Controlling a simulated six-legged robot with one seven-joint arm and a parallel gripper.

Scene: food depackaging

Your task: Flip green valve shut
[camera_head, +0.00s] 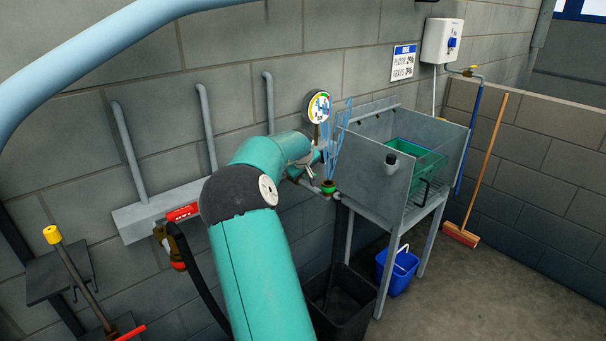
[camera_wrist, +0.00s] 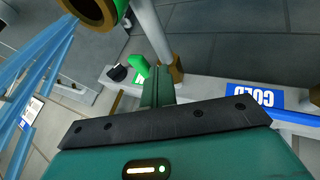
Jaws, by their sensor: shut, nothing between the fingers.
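The small bright green valve handle (camera_wrist: 138,67) shows in the wrist view on a pale pipe, just left of my fingertips. My gripper (camera_wrist: 158,72) is shut and empty, its dark green fingers pressed together. The fingertips are close to the handle; I cannot tell whether they touch it. In the head view my teal arm reaches to the pipework by the wall, and its end hides the fingers and most of the valve. A green and brass fitting (camera_head: 328,187) shows below the arm's end, and a similar one is at the top of the wrist view (camera_wrist: 92,8).
A dial gauge (camera_head: 317,107) stands just above my arm's end. A blue COLD label (camera_wrist: 252,96) is right of the fingers. A red handle (camera_head: 181,213) is left of my arm.

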